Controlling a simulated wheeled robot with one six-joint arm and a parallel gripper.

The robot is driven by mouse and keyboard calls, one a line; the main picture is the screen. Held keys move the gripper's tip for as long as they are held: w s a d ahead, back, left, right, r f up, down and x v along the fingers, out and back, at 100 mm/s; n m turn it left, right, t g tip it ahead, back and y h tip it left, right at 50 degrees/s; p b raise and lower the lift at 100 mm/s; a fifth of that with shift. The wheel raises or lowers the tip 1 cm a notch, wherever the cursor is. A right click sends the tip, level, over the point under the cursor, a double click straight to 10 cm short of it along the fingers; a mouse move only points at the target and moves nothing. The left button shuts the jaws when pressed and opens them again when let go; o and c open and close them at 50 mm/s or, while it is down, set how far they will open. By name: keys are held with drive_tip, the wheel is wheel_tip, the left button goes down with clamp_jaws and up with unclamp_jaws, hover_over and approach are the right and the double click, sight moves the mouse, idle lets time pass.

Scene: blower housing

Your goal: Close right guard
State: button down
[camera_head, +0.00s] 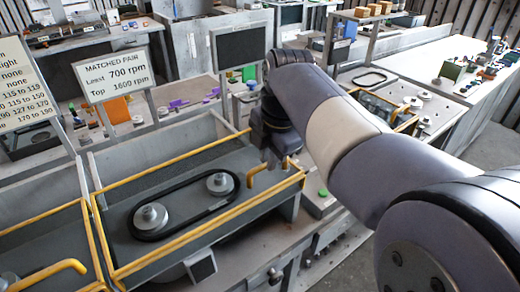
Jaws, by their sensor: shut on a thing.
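The right-hand of two neighbouring yellow-edged guards (205,230) frames a grey bay in the middle of the picture. A black belt (181,234) runs around two pale pulleys (220,184) inside it, in plain sight. A bent yellow handle (257,177) stands at the guard's right end. My gripper (288,161) is at this end, shut on what appears to be the handle; my dark wrist partly hides the contact. I cannot tell how far the guard is from its closed position. The left guard (45,273), with its own yellow handle, is cut by the picture edge.
A sign (122,75) reading "MATCHED PAIR" and a larger sign (25,85) stand behind the bays. A dark screen (238,46) stands at the back. Another yellow-edged unit (405,124) lies behind my arm. A long bench (440,62) fills the right.

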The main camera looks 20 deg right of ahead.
drive_tip(key=shift+s, duration=0.1)
drive_tip(key=c, duration=1.5)
unclamp_jaws()
drive_tip(key=shift+s+d, duration=0.1)
drive_tip(key=shift+o, duration=0.2)
drive_tip(key=v, duration=1)
drive_tip(key=shift+r, duration=0.4)
drive_tip(key=x, duration=1)
drive_tip(key=shift+f, duration=0.35)
drive_tip(key=shift+w+a, duration=0.2)
drive_tip(key=shift+w, duration=0.35)
